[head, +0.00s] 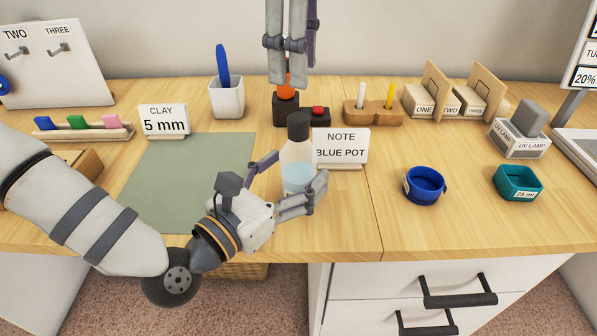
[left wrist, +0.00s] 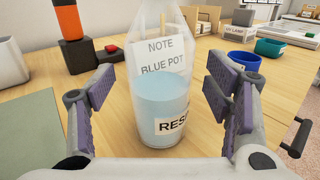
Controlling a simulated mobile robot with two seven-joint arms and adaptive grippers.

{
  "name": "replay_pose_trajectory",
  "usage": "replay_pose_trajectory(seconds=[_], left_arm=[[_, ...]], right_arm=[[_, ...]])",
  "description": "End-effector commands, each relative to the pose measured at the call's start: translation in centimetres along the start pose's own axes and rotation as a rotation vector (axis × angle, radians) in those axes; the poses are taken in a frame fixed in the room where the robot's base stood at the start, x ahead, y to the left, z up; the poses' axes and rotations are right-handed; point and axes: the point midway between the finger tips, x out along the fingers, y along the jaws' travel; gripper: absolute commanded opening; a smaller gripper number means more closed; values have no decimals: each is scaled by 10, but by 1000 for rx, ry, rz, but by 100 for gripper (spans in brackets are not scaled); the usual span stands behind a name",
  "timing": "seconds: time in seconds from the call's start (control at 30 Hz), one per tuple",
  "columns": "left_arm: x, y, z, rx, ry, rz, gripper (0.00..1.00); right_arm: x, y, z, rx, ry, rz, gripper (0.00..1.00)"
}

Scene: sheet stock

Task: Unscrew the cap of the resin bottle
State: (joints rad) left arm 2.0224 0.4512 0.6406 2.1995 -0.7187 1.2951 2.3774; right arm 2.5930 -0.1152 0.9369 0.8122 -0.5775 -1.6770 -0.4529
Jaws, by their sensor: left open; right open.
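The resin bottle (head: 297,165) is clear, with light blue liquid in its lower part, and stands upright on the bench. Its black cap (head: 299,125) is on top in the head view. In the left wrist view the bottle (left wrist: 162,100) shows a label beginning "RES"; its cap is out of that frame. My left gripper (head: 298,172) is open, with one finger on each side of the bottle; in the left wrist view gaps show between the finger pads (left wrist: 165,105) and the bottle. My right gripper (head: 288,78) is open, pointing down, behind and above the bottle.
A "NOTE BLUE POT" card (head: 341,147) stands just behind the bottle. An orange-topped item on a dark block (head: 286,108) is under my right gripper. A blue pot (head: 424,186) and teal pot (head: 517,182) stand right. A green mat (head: 185,175) lies left.

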Motion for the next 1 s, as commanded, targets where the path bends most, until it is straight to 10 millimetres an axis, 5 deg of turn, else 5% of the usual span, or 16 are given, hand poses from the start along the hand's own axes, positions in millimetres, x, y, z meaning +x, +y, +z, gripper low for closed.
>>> replay_pose_trajectory(seconds=[0.4,0.7,1.0], left_arm=[[16,0,0,0,0,1,72],[15,0,0,0,1,0,4],[15,0,0,0,1,1,0]], right_arm=[[0,0,0,0,0,0,42],[0,0,0,0,0,0,42],[0,0,0,81,-1,1,42]])
